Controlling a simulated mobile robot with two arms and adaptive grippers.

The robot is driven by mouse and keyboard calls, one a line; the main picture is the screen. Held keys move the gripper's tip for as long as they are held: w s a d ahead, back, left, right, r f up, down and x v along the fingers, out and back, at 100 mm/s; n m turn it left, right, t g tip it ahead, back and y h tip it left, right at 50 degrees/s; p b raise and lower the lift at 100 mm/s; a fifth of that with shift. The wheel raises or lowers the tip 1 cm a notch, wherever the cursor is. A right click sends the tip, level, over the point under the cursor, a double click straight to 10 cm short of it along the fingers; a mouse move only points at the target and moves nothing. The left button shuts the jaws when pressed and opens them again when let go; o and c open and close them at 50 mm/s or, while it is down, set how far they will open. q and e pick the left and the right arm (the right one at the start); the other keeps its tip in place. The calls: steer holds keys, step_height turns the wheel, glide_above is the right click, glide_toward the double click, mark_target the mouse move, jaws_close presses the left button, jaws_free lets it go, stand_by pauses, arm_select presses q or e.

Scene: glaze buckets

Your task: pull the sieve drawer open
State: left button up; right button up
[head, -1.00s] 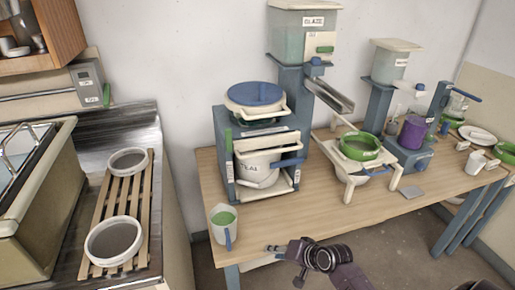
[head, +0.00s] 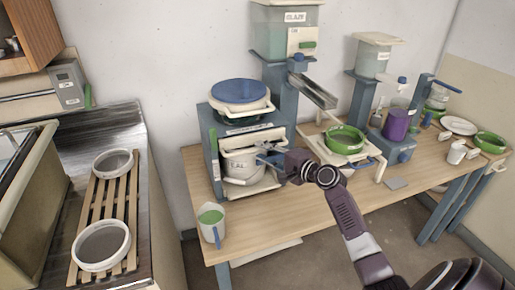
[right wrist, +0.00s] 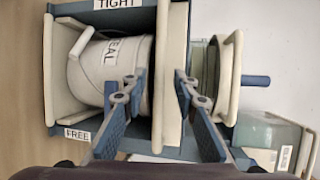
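The sieve drawer, a cream-white front panel (head: 253,138), sits in the blue stand (head: 208,160), above a white bucket labelled TEAL (head: 240,165). In the right wrist view the panel (right wrist: 170,90) runs upright between my fingers, with the bucket (right wrist: 88,68) on its left. My right gripper (head: 268,156) is at the front of the stand. It also shows in the right wrist view (right wrist: 159,80), fingers apart on either side of the panel. I cannot tell whether they touch it. The drawer looks shut. My left gripper is not in view.
A blue-lidded container (head: 239,92) stands on top of the stand. A green-filled jug (head: 211,222) is at the table's front left corner. A green sieve bowl (head: 345,139) sits to the right. The table front (head: 270,220) is clear.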

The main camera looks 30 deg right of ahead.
mark_target(259, 150)
steer(key=shift+x, duration=1.55)
steer(key=shift+f, duration=0.1)
jaws_close()
